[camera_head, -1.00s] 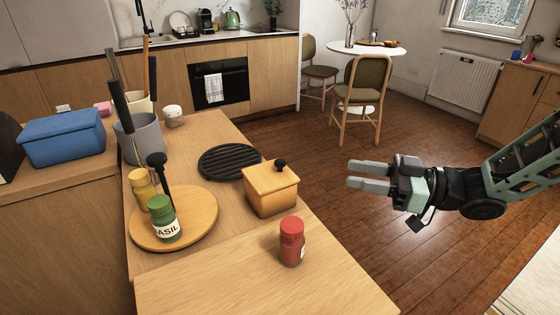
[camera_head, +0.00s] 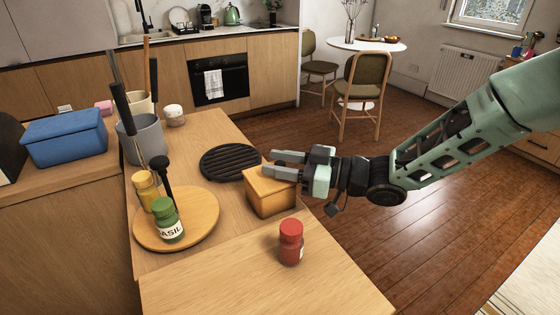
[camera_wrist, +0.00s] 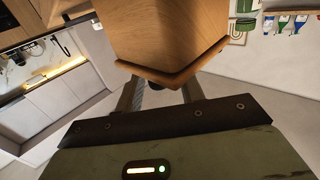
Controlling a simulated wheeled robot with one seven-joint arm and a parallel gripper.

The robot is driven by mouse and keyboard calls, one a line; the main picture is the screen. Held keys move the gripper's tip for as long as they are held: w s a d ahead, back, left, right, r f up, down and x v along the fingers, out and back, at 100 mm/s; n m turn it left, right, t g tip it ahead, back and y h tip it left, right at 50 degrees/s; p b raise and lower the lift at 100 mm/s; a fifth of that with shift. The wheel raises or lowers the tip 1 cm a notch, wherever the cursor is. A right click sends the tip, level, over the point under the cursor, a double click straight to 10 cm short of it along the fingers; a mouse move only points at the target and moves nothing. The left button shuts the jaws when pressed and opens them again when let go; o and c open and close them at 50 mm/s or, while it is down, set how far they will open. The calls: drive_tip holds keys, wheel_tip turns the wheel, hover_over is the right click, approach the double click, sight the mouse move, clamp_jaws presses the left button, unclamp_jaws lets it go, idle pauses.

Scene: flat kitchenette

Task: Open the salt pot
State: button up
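The salt pot (camera_head: 270,198) is a square light-wood box with a lid on the counter's right side. My gripper (camera_head: 271,164) reaches in level from the right, over the top of the lid. Its fingers are open, one on either side of the lid's dark knob, which the gripper mostly hides in the head view. In the wrist view the picture is turned over: the pot (camera_wrist: 165,35) fills the top, and the dark knob (camera_wrist: 155,86) shows between the two spread fingers (camera_wrist: 160,95). The lid sits on the pot.
A red jar (camera_head: 291,242) stands in front of the pot. A black trivet (camera_head: 230,162) lies behind it. A round board (camera_head: 205,222) with a green basil jar (camera_head: 166,220) and a yellow jar (camera_head: 145,190) is at left. Open floor lies right of the counter.

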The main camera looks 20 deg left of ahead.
drive_tip(key=shift+c, duration=0.2)
clamp_jaws()
drive_tip(key=shift+a+r, duration=0.1)
